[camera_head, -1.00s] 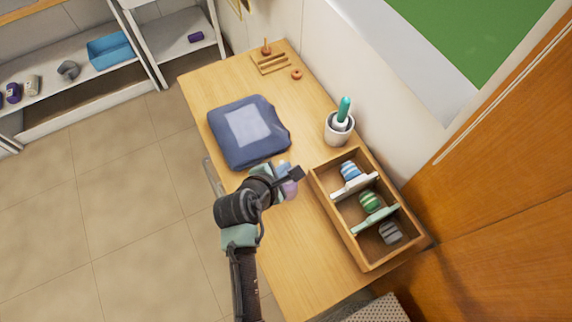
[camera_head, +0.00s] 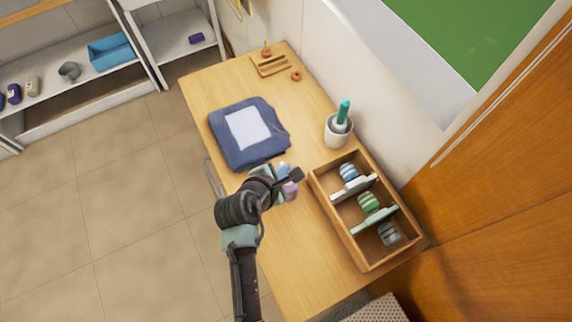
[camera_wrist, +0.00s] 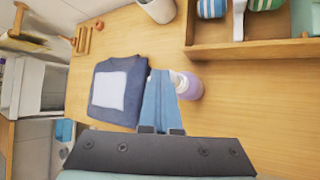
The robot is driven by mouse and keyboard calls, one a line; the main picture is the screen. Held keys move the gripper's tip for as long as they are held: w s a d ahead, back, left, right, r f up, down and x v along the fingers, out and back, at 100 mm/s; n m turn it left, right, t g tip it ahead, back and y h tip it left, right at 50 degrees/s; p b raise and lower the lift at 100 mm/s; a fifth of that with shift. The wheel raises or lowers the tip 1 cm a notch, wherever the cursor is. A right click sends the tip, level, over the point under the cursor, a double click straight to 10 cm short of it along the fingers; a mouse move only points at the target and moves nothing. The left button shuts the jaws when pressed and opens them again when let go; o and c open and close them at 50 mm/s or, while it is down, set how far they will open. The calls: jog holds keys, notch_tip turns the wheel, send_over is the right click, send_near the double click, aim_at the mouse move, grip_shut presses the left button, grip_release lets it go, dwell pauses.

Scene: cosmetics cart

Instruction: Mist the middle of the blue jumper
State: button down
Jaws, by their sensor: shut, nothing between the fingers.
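The folded blue jumper (camera_head: 265,150) lies flat on the wooden table, with a pale square (camera_head: 247,128) at its middle. In the wrist view the jumper (camera_wrist: 135,115) is left of my fingers. A small purple bottle (camera_head: 291,190) with a whitish top stands on the table near the jumper's lower right corner. My gripper (camera_head: 284,172) is beside it, partly covering it. In the wrist view the blue fingers (camera_wrist: 160,92) are together, and the bottle (camera_wrist: 191,88) shows just right of and behind them, partly hidden. I cannot tell whether they touch it.
A wooden divided box (camera_head: 358,255) with striped rolled items stands at the right. A white cup (camera_head: 338,130) holding a teal-handled item is behind it. A small wooden rack (camera_head: 271,65) and a ring (camera_head: 296,76) are at the far end. Table between jumper and cup is clear.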

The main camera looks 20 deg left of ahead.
jog(key=shift+r, duration=0.25)
notch_tip(320, 180, up, 6)
jog(key=p, duration=0.7)
jog(key=shift+f, duration=0.1)
dwell(0.7)
